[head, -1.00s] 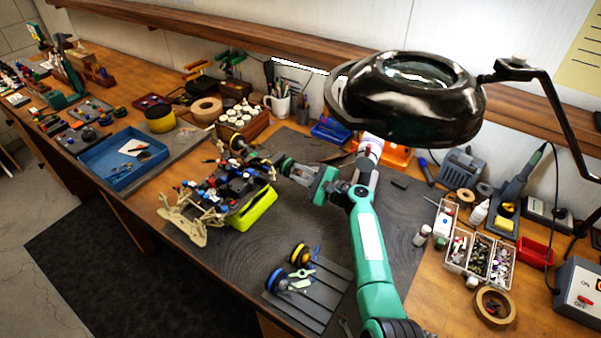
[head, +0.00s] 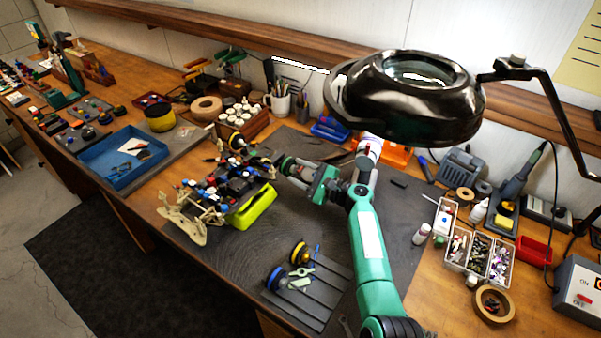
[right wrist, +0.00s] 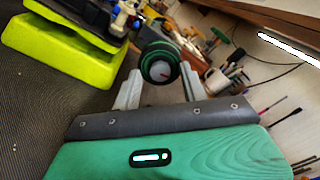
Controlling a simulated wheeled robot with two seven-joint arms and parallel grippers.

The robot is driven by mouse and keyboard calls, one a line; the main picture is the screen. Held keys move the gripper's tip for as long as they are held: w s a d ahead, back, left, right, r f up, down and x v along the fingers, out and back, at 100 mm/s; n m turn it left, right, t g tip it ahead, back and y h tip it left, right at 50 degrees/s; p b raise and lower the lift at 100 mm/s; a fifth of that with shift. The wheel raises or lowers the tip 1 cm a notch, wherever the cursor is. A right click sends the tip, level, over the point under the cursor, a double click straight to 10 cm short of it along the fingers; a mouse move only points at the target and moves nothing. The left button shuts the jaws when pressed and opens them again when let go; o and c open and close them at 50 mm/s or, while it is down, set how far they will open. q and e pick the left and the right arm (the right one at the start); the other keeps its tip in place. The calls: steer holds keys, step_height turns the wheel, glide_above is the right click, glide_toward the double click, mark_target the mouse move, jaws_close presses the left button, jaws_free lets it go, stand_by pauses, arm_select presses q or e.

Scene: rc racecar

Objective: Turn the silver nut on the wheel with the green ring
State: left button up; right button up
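The wheel with the green ring (right wrist: 149,52) shows in the right wrist view, just beyond my right fingertips, with a light round nut (right wrist: 162,72) at its centre. In the head view the wheel (head: 284,164) is small and partly hidden at the right side of the RC car (head: 222,186). The car rests on a lime-yellow stand (head: 253,207). My right gripper (right wrist: 160,88) is open. Its two fingers stand apart on either side of the nut's line, and I see no contact. The right gripper also shows in the head view (head: 293,170). My left gripper is out of view.
A yellow-rimmed wheel (head: 300,253) and a blue-rimmed wheel (head: 278,278) stand on a grooved tray (head: 318,311) at the front. A magnifier lamp (head: 410,100) hangs over the back right. The dark mat (head: 225,262) is clear in front of the car.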

steer(key=shift+s+d, duration=0.1)
steer(key=shift+d, duration=0.1)
steer(key=p+v, duration=0.4)
steer(key=v, duration=0.8)
steer(key=shift+s+d+p, duration=0.1)
steer(key=shift+d+p, duration=0.1)
steer(key=shift+p, duration=0.1)
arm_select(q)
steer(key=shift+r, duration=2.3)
arm_select(e)
steer(key=shift+s+d, duration=0.25)
steer(key=shift+d, duration=0.15)
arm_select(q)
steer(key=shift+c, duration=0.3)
